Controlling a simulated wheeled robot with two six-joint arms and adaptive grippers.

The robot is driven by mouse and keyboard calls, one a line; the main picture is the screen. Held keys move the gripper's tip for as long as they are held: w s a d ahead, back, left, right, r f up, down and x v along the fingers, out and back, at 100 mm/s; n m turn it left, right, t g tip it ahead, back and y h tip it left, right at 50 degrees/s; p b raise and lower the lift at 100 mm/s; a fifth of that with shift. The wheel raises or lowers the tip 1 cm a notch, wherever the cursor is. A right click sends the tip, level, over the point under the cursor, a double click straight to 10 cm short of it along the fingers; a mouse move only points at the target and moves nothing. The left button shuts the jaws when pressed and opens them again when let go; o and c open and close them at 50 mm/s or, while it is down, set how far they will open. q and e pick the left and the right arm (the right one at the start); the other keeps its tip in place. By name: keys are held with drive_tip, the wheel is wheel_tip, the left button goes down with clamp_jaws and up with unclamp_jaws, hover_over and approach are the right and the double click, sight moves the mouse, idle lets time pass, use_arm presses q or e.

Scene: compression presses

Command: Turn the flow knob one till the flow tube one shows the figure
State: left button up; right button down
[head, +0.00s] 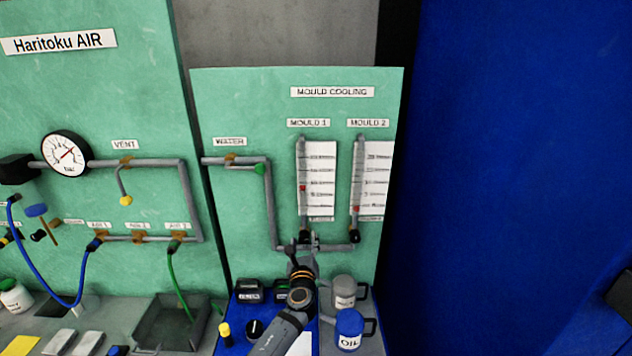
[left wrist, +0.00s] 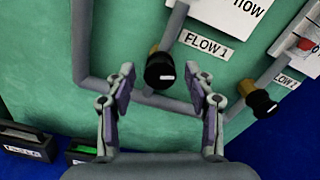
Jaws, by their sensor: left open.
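Flow knob one is black with a white mark; it shows in the left wrist view (left wrist: 160,71) beside the FLOW 1 label (left wrist: 207,47). In the head view the knob (head: 305,237) sits at the foot of flow tube one (head: 302,160), under MOULD 1. The tube's red float (head: 302,188) stands around mid-scale; the figures are too small to read. My left gripper (head: 303,252) is just below the knob. In the left wrist view the gripper (left wrist: 162,80) is open, its fingers on either side of the knob with gaps visible. My right gripper is not seen.
A second knob (left wrist: 259,103), labelled FLOW 2, and its tube (head: 357,170) stand to the right. Grey pipe (head: 270,205) runs left of and below the knobs. A grey mug (head: 343,291) and a blue OIL mug (head: 349,325) stand on the bench below.

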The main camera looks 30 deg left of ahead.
use_arm(q)
drive_tip(key=shift+v, duration=3.55)
drive_tip(key=shift+s, duration=0.1)
drive_tip(key=v, duration=0.7)
drive_tip(key=shift+s, duration=0.2)
